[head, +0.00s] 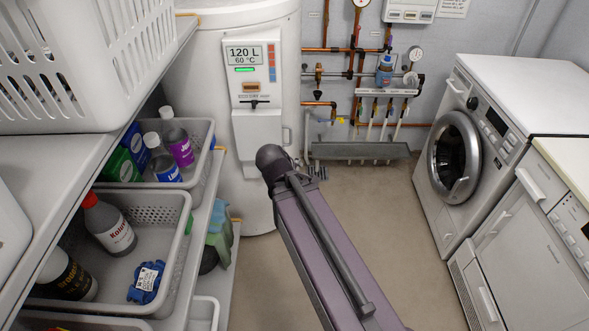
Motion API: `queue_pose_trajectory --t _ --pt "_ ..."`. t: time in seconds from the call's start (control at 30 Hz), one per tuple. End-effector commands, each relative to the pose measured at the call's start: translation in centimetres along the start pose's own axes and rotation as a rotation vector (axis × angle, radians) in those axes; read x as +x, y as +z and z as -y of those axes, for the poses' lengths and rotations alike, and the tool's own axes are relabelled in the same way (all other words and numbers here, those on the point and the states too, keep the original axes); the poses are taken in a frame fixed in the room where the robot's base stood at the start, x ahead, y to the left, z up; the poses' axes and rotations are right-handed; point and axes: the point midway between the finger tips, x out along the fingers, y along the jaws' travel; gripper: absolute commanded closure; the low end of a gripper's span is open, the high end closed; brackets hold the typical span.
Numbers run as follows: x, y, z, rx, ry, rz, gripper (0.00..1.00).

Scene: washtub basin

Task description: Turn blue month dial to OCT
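A small blue fitting (384,74) sits on the copper pipework on the back wall, above a white shelf-like bracket. My arm reaches from the bottom right of the picture towards the middle and ends in a dark rounded joint in front of the boiler's lower right side. No fingers of my gripper show, and the arm's visible end is well short of the blue fitting in the picture.
A white boiler (213,97) with a display stands left of the pipes. A grey trough (360,151) is below them. A front-loading washing machine (433,187) and another white appliance (520,245) stand right. Shelves with bins of bottles (105,232) line the left. The floor (375,200) between is clear.

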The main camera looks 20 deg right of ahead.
Motion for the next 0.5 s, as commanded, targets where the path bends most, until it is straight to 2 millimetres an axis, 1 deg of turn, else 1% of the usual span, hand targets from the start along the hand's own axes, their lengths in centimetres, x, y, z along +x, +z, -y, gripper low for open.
queue_pose_trajectory --t 0.03,0.2,0.5 --pt "-0.58 0.12 -0.25 0.017 -0.013 0.001 0.11" --pt "-1.14 0.32 -0.22 0.063 -0.046 0.002 0.11" --pt "-1.35 0.44 -0.11 0.091 -0.065 0.004 0.11"
